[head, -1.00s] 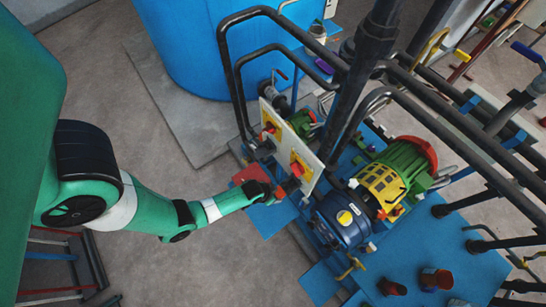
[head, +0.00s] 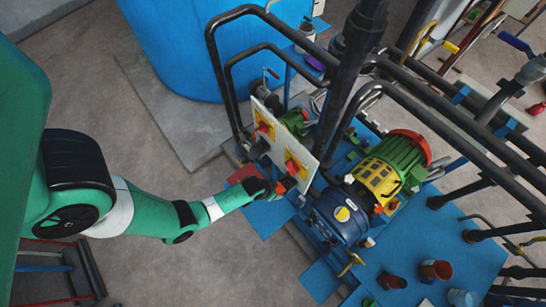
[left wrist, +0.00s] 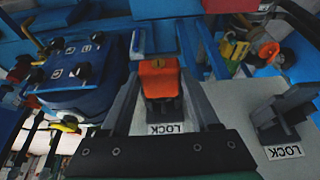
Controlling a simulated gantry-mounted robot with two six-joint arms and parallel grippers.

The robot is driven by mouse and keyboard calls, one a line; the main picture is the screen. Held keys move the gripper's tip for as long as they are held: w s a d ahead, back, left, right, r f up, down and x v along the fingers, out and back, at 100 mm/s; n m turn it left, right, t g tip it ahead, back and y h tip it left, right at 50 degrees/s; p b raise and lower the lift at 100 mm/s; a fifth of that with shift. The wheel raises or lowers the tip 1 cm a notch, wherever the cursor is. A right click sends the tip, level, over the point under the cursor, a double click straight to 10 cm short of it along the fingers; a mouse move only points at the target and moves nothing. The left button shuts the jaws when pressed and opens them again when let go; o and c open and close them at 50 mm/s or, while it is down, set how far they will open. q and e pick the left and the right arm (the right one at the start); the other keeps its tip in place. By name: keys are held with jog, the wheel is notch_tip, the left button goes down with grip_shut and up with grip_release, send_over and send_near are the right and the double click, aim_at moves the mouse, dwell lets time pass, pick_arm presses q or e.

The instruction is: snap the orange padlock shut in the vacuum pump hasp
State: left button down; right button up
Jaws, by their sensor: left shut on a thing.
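My left gripper (head: 279,188) is at the lower part of the upright pale switch panel (head: 270,140). In the left wrist view its two fingers (left wrist: 161,92) are shut on the orange padlock (left wrist: 158,76), which sits between them just above a LOCK label (left wrist: 167,129). The fingers and padlock body hide the shackle and hasp, so I cannot tell whether the shackle is closed. A grey hasp-like bracket (left wrist: 282,112) with its own LOCK label (left wrist: 284,151) stands to the right and is empty. My right gripper is not in view.
A blue motor (head: 340,218) and a yellow-green pump (head: 385,170) stand close right of the panel. Black pipe rails (head: 226,70) rise around it. A large blue tank (head: 200,50) is behind. Open floor (head: 200,265) lies below the arm.

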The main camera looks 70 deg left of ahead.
pick_arm(q)
jog(key=shift+w+a+b, duration=0.3)
jog(key=shift+w, duration=0.45)
jog(key=shift+c, duration=0.2)
grip_release()
